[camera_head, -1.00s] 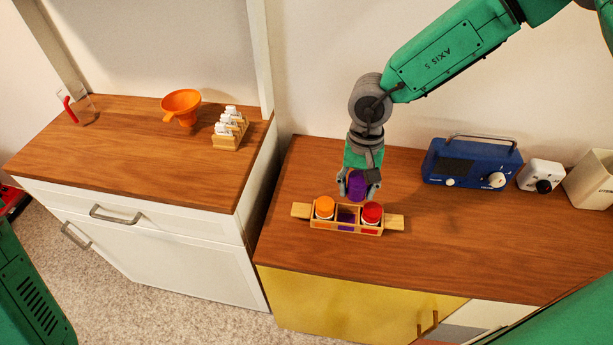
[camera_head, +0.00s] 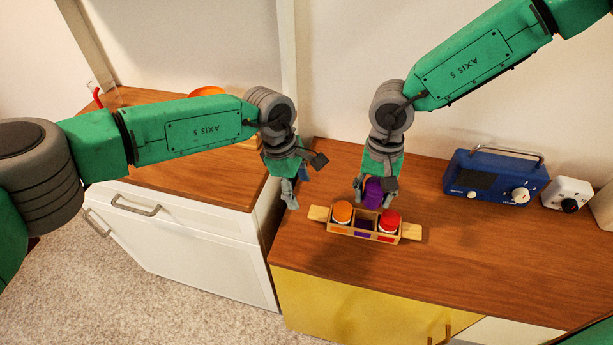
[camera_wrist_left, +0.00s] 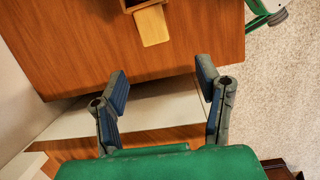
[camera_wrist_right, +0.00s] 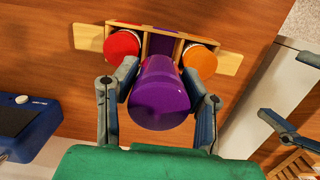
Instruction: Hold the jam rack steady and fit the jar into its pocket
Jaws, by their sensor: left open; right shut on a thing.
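The wooden jam rack (camera_head: 384,238) stands on the right counter with a flat handle at each end. An orange-lidded jar (camera_head: 342,211) sits in its left pocket and a red-lidded jar (camera_head: 389,220) in its right pocket. The middle pocket (camera_head: 364,230) is empty, with purple showing inside. My right gripper (camera_head: 374,194) is shut on the purple jar (camera_wrist_right: 160,95), just behind the rack's middle. My left gripper (camera_head: 294,192) is open and empty, left of the rack's left handle (camera_head: 318,213). The left wrist view shows that handle (camera_wrist_left: 152,26) beyond its spread fingers.
A blue radio (camera_head: 495,177) and a white device (camera_head: 567,194) stand at the back right. A gap separates the right counter from the white cabinet (camera_head: 190,235). An orange funnel (camera_head: 207,91) is partly hidden behind my left arm. The counter right of the rack is clear.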

